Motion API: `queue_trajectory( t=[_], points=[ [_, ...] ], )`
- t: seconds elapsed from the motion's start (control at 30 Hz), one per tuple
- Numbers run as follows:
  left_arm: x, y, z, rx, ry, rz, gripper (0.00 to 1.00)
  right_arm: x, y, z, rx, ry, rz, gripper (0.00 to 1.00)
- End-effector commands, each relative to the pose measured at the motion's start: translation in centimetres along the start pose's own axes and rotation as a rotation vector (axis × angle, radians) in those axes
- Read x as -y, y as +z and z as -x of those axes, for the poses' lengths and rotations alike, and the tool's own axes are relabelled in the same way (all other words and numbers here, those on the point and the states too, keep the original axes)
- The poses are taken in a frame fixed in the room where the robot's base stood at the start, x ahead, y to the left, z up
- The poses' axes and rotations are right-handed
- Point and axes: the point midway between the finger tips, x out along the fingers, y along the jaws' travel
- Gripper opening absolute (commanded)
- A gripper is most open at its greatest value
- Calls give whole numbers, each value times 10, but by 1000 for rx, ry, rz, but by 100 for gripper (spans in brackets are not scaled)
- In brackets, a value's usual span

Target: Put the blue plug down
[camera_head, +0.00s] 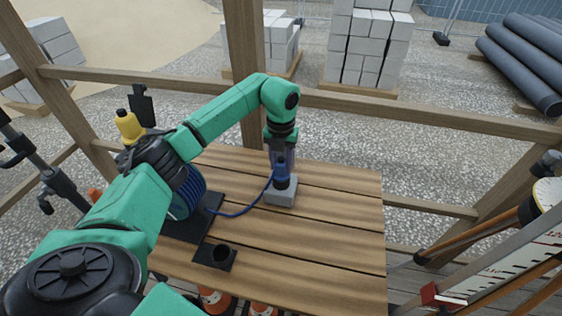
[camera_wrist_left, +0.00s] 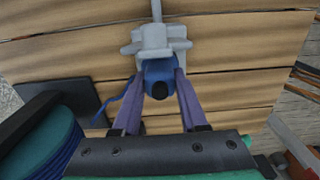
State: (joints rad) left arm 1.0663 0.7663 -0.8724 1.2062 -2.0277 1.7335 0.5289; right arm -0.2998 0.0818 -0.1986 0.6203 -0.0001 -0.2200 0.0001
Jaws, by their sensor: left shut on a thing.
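The blue plug (camera_head: 280,174) is upright between the fingers of my left gripper (camera_head: 283,160), which is shut on it. It is directly over a light grey block (camera_head: 281,197) on the wooden table. In the left wrist view the plug (camera_wrist_left: 158,72) is held between two purple fingers (camera_wrist_left: 160,88), against the grey block (camera_wrist_left: 155,40). I cannot tell how far the plug sits in the block. A blue cable (camera_head: 238,212) runs from the plug to a blue cable reel (camera_head: 187,194) on the left. My right gripper is not in view.
A black holder with a round hole (camera_head: 215,256) lies near the table's front. The table's right half (camera_head: 335,230) is clear. Wooden rails (camera_head: 430,112) bound the back, and a ladder (camera_head: 500,255) stands right.

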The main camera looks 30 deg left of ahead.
Motion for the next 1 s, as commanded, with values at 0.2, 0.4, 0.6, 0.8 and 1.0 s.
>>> queue_trajectory(
  t=[0.2, 0.4, 0.6, 0.8, 1.0],
  points=[
    [0, 0, -6, 0, -1, 0, 0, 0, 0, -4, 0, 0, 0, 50],
    [0, 0, -5, 0, 0, 0, 72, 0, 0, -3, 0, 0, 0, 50],
    [0, 0, -4, 0, 0, 0, 72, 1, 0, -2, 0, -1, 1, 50],
    [0, 1, 14, 4, -1, 0, 72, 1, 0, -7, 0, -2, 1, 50],
    [1, 1, 54, 5, -1, 0, 72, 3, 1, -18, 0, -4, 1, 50]
  ],
)
